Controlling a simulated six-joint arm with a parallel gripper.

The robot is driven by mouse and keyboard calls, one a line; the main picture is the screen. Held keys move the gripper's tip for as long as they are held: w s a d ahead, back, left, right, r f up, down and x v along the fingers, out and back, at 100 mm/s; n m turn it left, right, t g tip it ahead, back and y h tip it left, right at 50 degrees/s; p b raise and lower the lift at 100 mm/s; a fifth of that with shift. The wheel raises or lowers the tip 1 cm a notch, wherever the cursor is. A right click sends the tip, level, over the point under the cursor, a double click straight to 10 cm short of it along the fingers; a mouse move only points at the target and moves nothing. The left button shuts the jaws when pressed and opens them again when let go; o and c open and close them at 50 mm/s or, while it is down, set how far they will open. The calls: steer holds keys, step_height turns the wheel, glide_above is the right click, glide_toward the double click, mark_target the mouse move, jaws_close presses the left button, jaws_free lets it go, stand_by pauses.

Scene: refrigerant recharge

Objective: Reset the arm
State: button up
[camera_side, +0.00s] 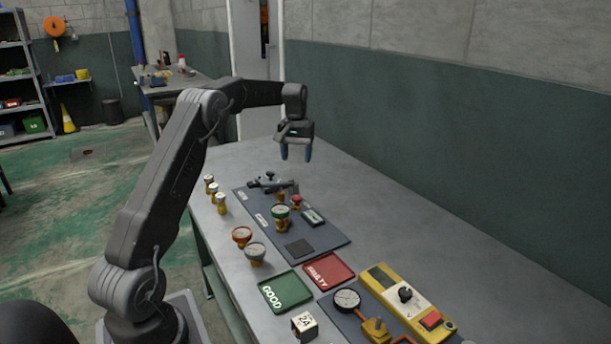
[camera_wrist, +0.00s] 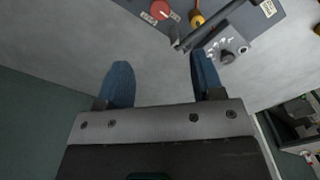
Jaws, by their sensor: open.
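My gripper (camera_side: 296,152) hangs above the far part of the grey workbench (camera_side: 355,205), fingers pointing down, open and empty. In the wrist view its two blue fingertips (camera_wrist: 162,78) stand apart with bare bench between and beyond them. Below it in the side view, a grey metal fixture (camera_side: 268,183) sits on the dark mat (camera_side: 325,238). Part of that fixture also shows near the right finger in the wrist view (camera_wrist: 228,50). The gripper touches nothing that I can see.
Several gauges stand along the bench's left edge. A green GOOD tray (camera_side: 286,291), a red FAULTY tray (camera_side: 328,271) and a yellow device (camera_side: 404,296) are nearer. The wall (camera_side: 440,130) bounds the right.

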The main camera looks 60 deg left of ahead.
steer(key=s+d+r+m+t, duration=0.1)
steer(key=s+d+r, duration=0.25)
steer(key=d, duration=0.35)
steer(key=s+d+r+m+t, duration=0.1)
steer(key=s+d+r+m, duration=0.1)
steer(key=d+r, duration=0.35)
steer(key=s+d+r+m, duration=0.1)
steer(key=s+d+r, duration=0.15)
steer(key=d, duration=0.65)
steer(key=s+d+f+m+t, duration=0.1)
steer(key=s+d+f+m, duration=0.1)
steer(key=s+d, duration=0.5)
steer(key=s+d+f+m+t, duration=0.2)
steer(key=s+d, duration=0.5)
steer(key=s, duration=0.5)
steer(key=shift+m+t, duration=0.3)
steer(key=shift+m, duration=0.3)
